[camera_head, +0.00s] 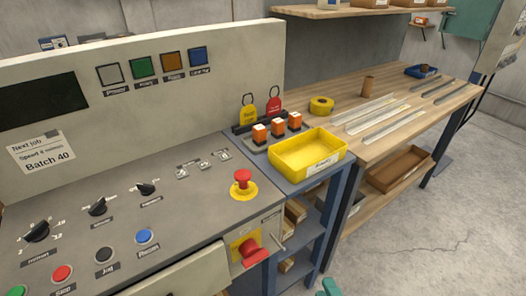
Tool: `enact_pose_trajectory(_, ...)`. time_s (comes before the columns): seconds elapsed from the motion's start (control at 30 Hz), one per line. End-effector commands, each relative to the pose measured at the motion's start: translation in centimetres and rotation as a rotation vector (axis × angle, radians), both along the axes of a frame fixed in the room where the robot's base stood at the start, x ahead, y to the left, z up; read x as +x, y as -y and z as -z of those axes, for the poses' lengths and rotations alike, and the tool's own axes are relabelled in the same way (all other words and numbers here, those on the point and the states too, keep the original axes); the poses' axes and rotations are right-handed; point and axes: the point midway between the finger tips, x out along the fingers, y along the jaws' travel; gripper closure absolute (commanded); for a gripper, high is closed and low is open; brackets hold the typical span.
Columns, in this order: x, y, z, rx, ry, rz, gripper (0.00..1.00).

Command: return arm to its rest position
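My gripper does not clearly show in the head view. A small teal shape (329,288) pokes up at the bottom edge, right of the control console. I cannot tell whether it is part of my arm. No fingers and no held object can be made out. The console (150,215) fills the left side, with knobs, coloured buttons and a red emergency stop (242,177) on a yellow base. A red rotary switch (250,249) sits on its front face.
The floor (440,240) at the right is clear.

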Motion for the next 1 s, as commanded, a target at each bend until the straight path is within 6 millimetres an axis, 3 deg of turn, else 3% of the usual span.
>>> enact_pose_trajectory(0.1, -0.4, 5.3, 0.5, 0.134, -0.163, 0.224, 0.63)
enact_pose_trajectory(0.2, -1.9, 8.8, 1.5, 0.255, -0.305, 0.402, 0.63)
enact_pose_trajectory(0.4, -6.9, 13.3, 3.5, 0.496, -0.593, 0.728, 0.63)
enact_pose_trajectory(0.53, -11.2, 14.2, 4.2, 0.638, -0.788, 0.915, 0.63)
enact_pose_trajectory(0.73, -17.3, 13.8, 3.9, 0.781, -1.044, 1.128, 0.63)
enact_pose_trajectory(0.83, -19.1, 13.4, 3.5, 0.812, -1.124, 1.187, 0.63)
enact_pose_trajectory(1.0, -20.4, 13.0, 3.3, 0.828, -1.181, 1.226, 0.63)
